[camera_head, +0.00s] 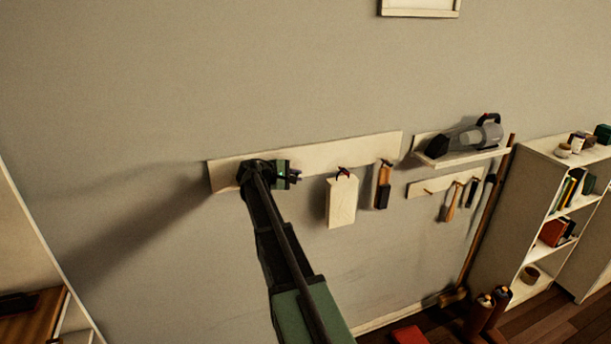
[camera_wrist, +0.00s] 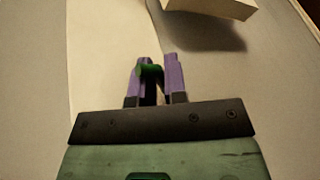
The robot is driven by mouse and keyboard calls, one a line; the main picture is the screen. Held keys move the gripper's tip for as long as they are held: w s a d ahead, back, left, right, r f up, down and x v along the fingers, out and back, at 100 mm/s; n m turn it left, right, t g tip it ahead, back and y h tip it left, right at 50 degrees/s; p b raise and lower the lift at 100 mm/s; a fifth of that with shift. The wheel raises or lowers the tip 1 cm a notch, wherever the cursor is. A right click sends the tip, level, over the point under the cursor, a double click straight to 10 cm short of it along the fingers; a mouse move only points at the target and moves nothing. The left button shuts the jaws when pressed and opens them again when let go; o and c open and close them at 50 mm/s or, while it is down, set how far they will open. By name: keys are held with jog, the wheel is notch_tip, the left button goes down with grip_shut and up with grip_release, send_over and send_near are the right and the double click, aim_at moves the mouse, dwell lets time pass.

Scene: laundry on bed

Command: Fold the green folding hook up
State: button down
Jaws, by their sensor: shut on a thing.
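The green folding hook (camera_wrist: 150,71) shows in the wrist view between the purple fingers of my gripper (camera_wrist: 158,73). The fingers are shut on it, close against the pale wall board (camera_wrist: 98,60). In the head view my gripper (camera_head: 295,176) is at the left part of the wall board (camera_head: 320,156), and the hook cannot be made out there. How far the hook is folded is hard to tell, since the fingers cover part of it.
Further right are a wall shelf with a handheld vacuum (camera_head: 470,138), a smaller tool rail (camera_head: 428,187) and a bookcase (camera_head: 510,210). The wall left of the board is bare.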

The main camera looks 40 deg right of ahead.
jog(key=c, duration=1.2)
grip_release()
jog(key=shift+s+r, duration=0.1)
jog(key=shift+s, duration=0.05)
jog(key=shift+c, duration=0.2)
jog(key=p+v, duration=0.3)
jog(key=v, duration=0.7)
jog(key=shift+a+p, duration=0.4)
jog(key=shift+r, duration=0.1)
